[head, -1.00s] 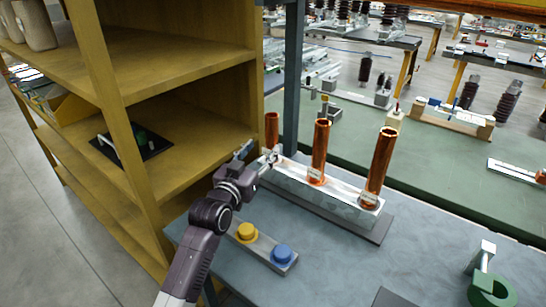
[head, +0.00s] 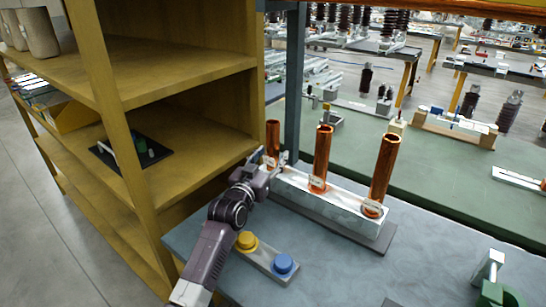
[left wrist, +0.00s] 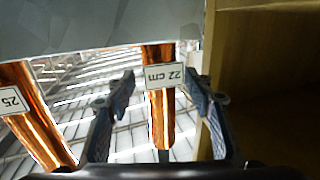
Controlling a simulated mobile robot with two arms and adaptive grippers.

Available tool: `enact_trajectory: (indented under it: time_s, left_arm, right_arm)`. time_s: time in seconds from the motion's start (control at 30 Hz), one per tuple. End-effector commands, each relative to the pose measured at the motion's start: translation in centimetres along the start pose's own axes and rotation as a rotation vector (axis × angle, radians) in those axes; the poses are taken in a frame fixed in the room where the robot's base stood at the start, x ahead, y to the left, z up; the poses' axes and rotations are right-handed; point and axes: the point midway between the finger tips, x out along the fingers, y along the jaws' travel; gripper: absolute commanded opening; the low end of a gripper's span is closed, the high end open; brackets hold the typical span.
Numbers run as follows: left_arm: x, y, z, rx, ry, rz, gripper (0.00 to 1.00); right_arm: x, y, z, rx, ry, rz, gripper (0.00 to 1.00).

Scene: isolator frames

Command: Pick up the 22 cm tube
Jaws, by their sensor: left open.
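The 22 cm tube (head: 273,136) is the leftmost of three upright copper tubes on a pale metal block (head: 325,205). In the left wrist view its label reads "22 cm" and the tube (left wrist: 160,120) shows between my fingers, upside down in the picture. My left gripper (head: 272,164) is open, with its fingers on either side of the tube's lower part. Whether a finger touches it I cannot tell. The middle tube (head: 321,155) and the right tube (head: 384,168) stand apart. A tube labelled "25" (left wrist: 30,115) shows at the left wrist view's edge. My right gripper is not in view.
A wooden shelf (head: 205,78) stands close on the left of my left gripper. A plate with a yellow button (head: 247,241) and a blue button (head: 283,264) lies in front of the block. A green clamp-like object (head: 497,293) is at lower right. The bench between is clear.

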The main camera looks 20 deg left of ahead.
Motion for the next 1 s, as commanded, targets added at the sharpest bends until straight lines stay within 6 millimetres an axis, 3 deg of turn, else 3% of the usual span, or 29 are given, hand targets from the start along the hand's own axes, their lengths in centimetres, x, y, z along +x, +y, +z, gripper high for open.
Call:
enact_trajectory:
  time_s: [0.17, 0.47, 0.9, 1.0]
  left_arm:
    - [1.33, 0.04, -0.09, -0.001, 0.001, 0.001, 0.48]
    - [1.49, 0.04, -0.01, -0.001, 0.001, 0.001, 0.47]
    - [1.47, 0.03, -0.01, -0.001, 0.001, 0.001, 0.00]
    - [1.47, 0.03, -0.02, -0.001, 0.001, 0.001, 0.00]
  right_arm:
    - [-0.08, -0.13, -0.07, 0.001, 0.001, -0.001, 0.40]
    - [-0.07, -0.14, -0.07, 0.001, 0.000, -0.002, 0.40]
    - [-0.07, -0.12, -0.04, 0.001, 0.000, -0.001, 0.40]
    - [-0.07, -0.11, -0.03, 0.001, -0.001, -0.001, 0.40]
